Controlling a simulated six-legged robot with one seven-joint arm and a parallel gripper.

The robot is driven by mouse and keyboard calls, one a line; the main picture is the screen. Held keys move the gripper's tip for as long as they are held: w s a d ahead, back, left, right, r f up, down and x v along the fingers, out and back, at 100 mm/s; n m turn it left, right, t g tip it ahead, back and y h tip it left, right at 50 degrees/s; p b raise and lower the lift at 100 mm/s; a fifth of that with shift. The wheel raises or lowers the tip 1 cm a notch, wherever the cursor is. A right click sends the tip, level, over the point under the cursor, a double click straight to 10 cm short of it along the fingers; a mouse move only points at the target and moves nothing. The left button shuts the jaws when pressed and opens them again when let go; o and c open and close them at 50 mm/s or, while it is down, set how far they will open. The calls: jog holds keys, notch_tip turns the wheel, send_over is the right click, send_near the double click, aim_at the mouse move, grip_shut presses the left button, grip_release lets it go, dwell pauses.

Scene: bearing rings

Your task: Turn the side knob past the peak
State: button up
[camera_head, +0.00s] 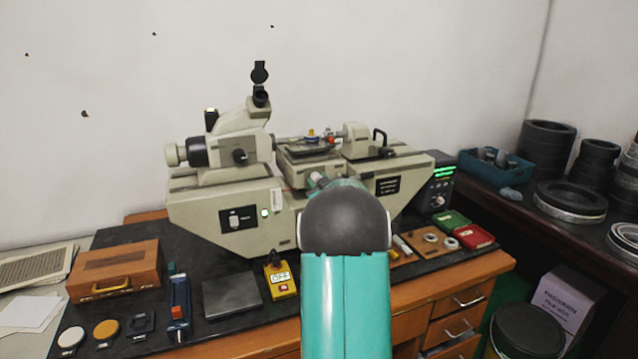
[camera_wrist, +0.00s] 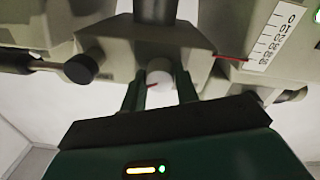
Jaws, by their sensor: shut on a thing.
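A pale round knob (camera_wrist: 158,74) with a small red mark on its lower face sits below a grey block of the machine in the wrist view. My gripper (camera_wrist: 160,85) has one dark green finger on each side of the knob and is shut on it. The beige measuring machine (camera_head: 220,205) stands on the dark bench mat in the head view. There my own arm covers its front middle and hides the fingertips and most of the knob. A white scale strip (camera_wrist: 276,35) with black numbers is at upper right in the wrist view, with a red pointer (camera_wrist: 232,58) left of it.
A wooden case (camera_head: 115,268), a grey plate (camera_head: 231,294) and a yellow switch box (camera_head: 281,281) lie left of my arm. Red (camera_head: 473,236) and green (camera_head: 450,220) trays lie to the right. A black knob (camera_wrist: 80,68) is left of the fingers.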

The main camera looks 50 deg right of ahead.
jog(key=m, duration=0.7)
dwell(0.5)
jog(key=o, duration=1)
jog(key=shift+s+a, duration=0.1)
jog(key=v, duration=1.3)
jog(key=shift+s+a+r, duration=0.15)
jog(key=shift+s+a, duration=0.05)
